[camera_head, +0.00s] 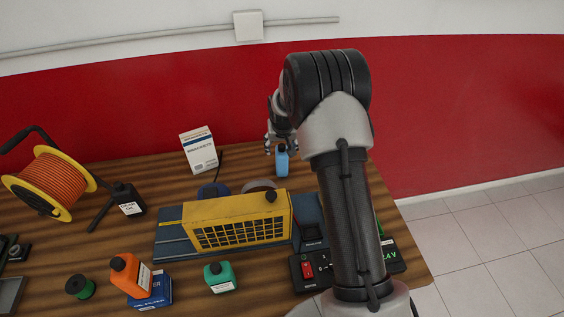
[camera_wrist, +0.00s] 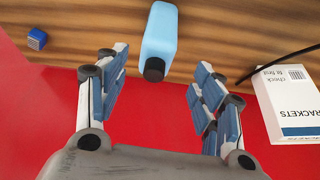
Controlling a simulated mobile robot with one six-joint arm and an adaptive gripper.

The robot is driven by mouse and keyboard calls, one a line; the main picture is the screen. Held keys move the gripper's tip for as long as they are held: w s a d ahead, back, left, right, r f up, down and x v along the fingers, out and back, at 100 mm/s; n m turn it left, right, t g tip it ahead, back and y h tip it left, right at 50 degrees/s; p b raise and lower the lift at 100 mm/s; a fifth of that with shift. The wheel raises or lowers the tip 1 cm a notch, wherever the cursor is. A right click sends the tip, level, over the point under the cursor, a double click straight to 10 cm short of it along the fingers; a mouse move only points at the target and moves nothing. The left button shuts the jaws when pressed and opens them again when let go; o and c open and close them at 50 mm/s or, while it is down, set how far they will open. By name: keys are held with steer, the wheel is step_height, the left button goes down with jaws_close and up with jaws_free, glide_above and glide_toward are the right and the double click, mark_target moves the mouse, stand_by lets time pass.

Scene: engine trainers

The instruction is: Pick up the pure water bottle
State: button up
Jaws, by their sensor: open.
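A light blue bottle with a black cap (camera_wrist: 160,38) stands on the wooden table near its back edge. No label naming it as pure water can be read. In the head view the blue bottle (camera_head: 282,163) is partly hidden behind my gripper. My gripper (camera_head: 281,147) is at the far side of the table, just above the bottle. In the wrist view my gripper (camera_wrist: 152,92) is open, with the bottle's cap between and just beyond the two fingers. The fingers appear apart from the bottle.
A white brackets box (camera_head: 198,150) stands left of the bottle, with a black cable beside it. A yellow engine trainer (camera_head: 238,221) is in front. A black gear oil bottle (camera_head: 128,199) and an orange cable reel (camera_head: 52,184) stand left. The red wall (camera_head: 120,110) is close behind.

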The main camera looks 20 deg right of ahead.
mark_target(282, 151)
steer(key=x, duration=0.5)
steer(key=b+x, duration=0.1)
steer(key=x, duration=0.1)
steer(key=shift+w+d+f, duration=0.2)
steer(key=shift+w+d, duration=0.05)
steer(key=shift+d, duration=0.05)
steer(key=c, duration=1.3)
steer(key=shift+c, duration=0.7)
steer(key=shift+r, duration=0.15)
